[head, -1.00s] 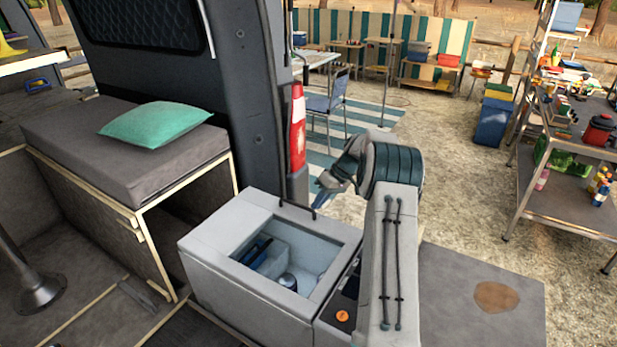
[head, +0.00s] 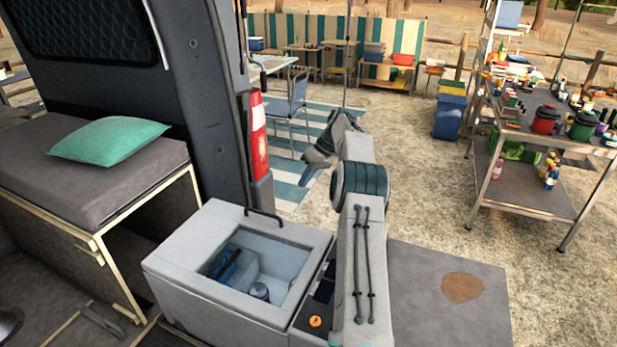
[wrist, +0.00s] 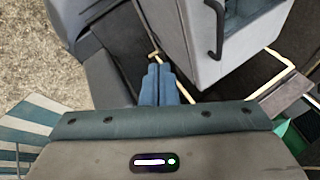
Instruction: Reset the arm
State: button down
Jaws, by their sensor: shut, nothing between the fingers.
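My arm rises on the right side of the grey cool box (head: 190,270) in the head view and bends away over its far side. My gripper (head: 305,178) hangs in the air beyond the box, near the van's rear corner, pointing down. In the wrist view the two blue fingers of my gripper (wrist: 158,75) lie together with nothing between them. The cool box shows there at the upper right, apart from the fingers.
The open cool box holds a blue item (head: 226,265) and a round can (head: 259,291). A bench with a green pillow (head: 108,141) stands left. A red-and-white tail light (head: 258,135) is close to my gripper. A metal shelf (head: 530,195) stands right, with open gravel between.

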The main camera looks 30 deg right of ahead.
jog(key=shift+d+r, duration=0.25)
jog(key=shift+d, duration=0.3)
jog(key=shift+w, duration=0.1)
jog(key=s+a+r+m+h, duration=0.1)
jog(key=s+a+r, duration=0.35)
jog(key=a, duration=0.25)
jog(key=s+a+r+h, duration=0.2)
jog(key=s+a+r, duration=0.25)
jog(key=a, duration=0.25)
jog(key=s+a+r+m+h, duration=0.1)
jog(key=s+a+r, duration=0.2)
jog(key=a+r, duration=0.3)
jog(key=s+a+f, duration=0.2)
jog(key=s+a, duration=0.1)
jog(key=s, duration=0.6)
jog(key=s+a+f+m+t+h, duration=0.1)
jog(key=s+a+f, duration=0.1)
jog(key=s, duration=0.7)
jog(key=s+a+f+h, duration=0.1)
jog(key=s+a+f, duration=0.1)
jog(key=s, duration=0.7)
jog(key=shift+a+m+t, duration=0.3)
jog(key=shift+a+t, duration=0.1)
jog(key=shift+a, duration=0.45)
